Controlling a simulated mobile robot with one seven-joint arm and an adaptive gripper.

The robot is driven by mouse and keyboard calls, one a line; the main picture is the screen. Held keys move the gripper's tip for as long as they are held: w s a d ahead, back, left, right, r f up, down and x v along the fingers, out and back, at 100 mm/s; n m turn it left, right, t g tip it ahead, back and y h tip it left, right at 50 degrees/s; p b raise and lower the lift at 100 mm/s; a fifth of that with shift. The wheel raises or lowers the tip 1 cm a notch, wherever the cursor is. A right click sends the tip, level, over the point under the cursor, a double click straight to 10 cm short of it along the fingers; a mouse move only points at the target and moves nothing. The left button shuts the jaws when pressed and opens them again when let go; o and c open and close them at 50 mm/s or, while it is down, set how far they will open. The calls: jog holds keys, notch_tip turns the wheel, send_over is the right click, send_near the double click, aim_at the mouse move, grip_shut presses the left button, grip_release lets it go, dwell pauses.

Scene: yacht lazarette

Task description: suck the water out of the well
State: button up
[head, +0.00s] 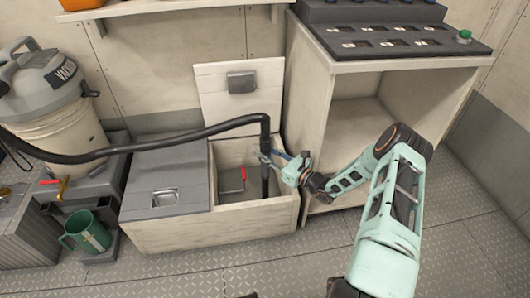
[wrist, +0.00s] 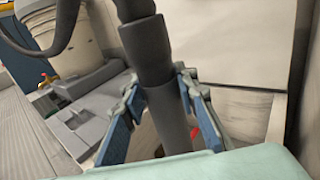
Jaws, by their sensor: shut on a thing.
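A black vacuum hose (head: 140,148) runs from the grey and cream vacuum (head: 48,85) at the left to a dark upright wand (head: 265,165). My gripper (head: 268,160) is shut on the wand, which also shows between the blue finger pads in the wrist view (wrist: 170,118). The wand points down into the open well (head: 255,205) in the pale bench. Its lower end reaches inside the well; whether it touches the bottom or any water I cannot tell. A red-handled item (head: 243,176) stands in the well, left of the wand.
The hinged pale lid (head: 241,90) stands open against the wall. A grey lid (head: 168,180) covers the bench's left half. A cabinet (head: 318,95) with a switch panel stands close on the right. A green mug (head: 87,232) sits at lower left. The front floor is clear.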

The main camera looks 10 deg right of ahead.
jog(key=shift+r, duration=0.15)
notch_tip(320, 180, up, 27)
jog(key=p, duration=2)
